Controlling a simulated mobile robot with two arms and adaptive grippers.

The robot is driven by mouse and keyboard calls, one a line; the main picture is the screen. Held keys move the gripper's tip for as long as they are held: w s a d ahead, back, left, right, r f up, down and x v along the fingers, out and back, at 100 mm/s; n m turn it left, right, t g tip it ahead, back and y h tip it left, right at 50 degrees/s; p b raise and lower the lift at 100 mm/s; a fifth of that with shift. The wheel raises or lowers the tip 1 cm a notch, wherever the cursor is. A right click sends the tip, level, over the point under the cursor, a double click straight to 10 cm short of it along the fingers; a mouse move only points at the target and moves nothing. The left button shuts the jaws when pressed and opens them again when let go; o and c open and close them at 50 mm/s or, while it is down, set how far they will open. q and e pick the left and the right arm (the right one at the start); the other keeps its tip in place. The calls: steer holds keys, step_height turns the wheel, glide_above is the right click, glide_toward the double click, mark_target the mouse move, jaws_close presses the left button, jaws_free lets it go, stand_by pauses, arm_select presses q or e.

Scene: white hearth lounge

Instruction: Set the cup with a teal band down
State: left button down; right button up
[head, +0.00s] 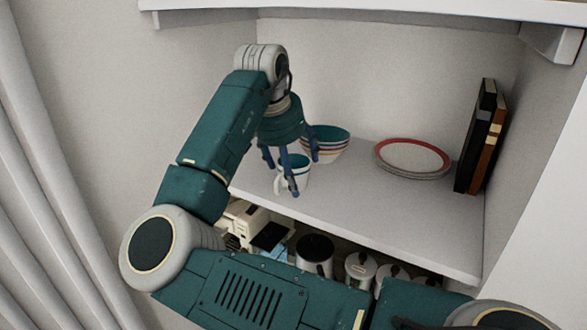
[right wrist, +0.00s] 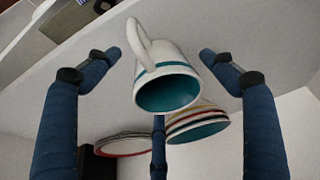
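The white cup with a teal band (head: 301,174) appears to stand upright on the upper shelf (head: 350,205), near its front edge at the left. It also shows in the right wrist view (right wrist: 172,65), with its teal inside facing the camera and its handle away from the fingers. My right gripper (head: 291,172) points down over the cup, its blue fingers spread around it. In the right wrist view, gaps show between the side fingers and the cup, so it looks open. My left gripper is not in view.
A striped bowl (head: 333,143) stands just behind the cup. Red-rimmed plates (head: 412,158) lie farther right, and upright books (head: 478,140) stand at the right wall. The shelf's front middle is clear. Canisters (head: 361,268) and other items sit on the level below.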

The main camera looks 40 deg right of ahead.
steer(key=shift+w+r+b, duration=0.1)
steer(key=shift+r+b, duration=0.3)
steer(key=shift+r, duration=0.1)
steer(key=b+v, duration=0.2)
steer(key=v, duration=0.7)
steer(key=shift+a+r+b, duration=0.25)
steer(key=shift+b, duration=0.15)
steer(key=shift+s+a+r, duration=0.2)
steer(key=shift+s+r, duration=0.05)
steer(key=shift+r, duration=0.35)
steer(key=shift+f, duration=0.1)
